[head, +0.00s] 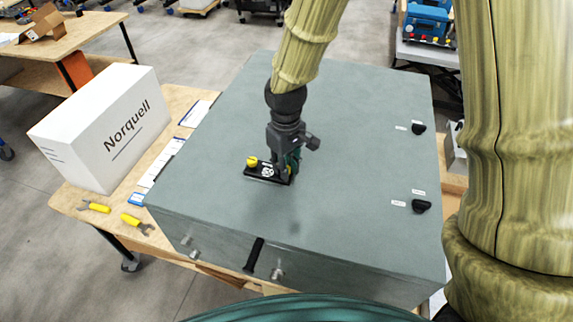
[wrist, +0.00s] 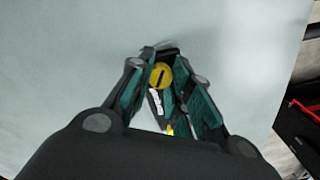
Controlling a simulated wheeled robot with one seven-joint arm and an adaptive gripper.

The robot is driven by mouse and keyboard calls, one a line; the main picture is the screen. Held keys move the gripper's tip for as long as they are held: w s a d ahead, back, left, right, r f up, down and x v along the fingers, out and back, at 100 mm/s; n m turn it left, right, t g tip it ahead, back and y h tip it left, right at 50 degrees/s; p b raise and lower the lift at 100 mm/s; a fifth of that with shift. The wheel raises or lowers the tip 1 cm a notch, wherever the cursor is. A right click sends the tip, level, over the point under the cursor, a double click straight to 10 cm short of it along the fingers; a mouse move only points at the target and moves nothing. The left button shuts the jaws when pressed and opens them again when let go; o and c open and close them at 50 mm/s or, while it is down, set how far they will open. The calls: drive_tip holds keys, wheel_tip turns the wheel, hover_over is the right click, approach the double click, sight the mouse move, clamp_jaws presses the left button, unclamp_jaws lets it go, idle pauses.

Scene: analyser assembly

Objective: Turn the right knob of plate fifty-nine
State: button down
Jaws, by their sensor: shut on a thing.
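A small black plate (head: 267,173) with a white marking lies on top of the grey cabinet. Its number is too small to read. Its left yellow knob (head: 252,161) stands free. My gripper (head: 289,170) points down at the plate's right end and is shut on the right knob, mostly hidden there by the fingers. In the wrist view the right knob (wrist: 160,76), yellow with a dark slot, sits between the fingertips of my gripper (wrist: 165,78). Part of the plate (wrist: 155,103) and a bit of yellow show between the fingers.
The grey cabinet top (head: 340,100) is mostly clear. Two black knobs (head: 421,206) (head: 418,128) with small labels sit along its right side. A white Norquell box (head: 105,125) and yellow-handled tools (head: 136,222) lie on the wooden table to the left.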

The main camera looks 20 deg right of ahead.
drive_tip(key=n, duration=0.5)
drive_tip(key=shift+n, duration=0.3)
drive_tip(key=n, duration=0.5)
drive_tip(key=shift+s+n, duration=0.1)
drive_tip(key=shift+n, duration=0.2)
drive_tip(key=n, duration=0.9)
drive_tip(key=shift+f+n, duration=0.1)
drive_tip(key=shift+n, duration=0.3)
drive_tip(key=n, duration=0.4)
drive_tip(key=shift+n, duration=0.3)
drive_tip(key=n, duration=1)
drive_tip(key=shift+s+n, duration=0.1)
drive_tip(key=shift+n, duration=2.6)
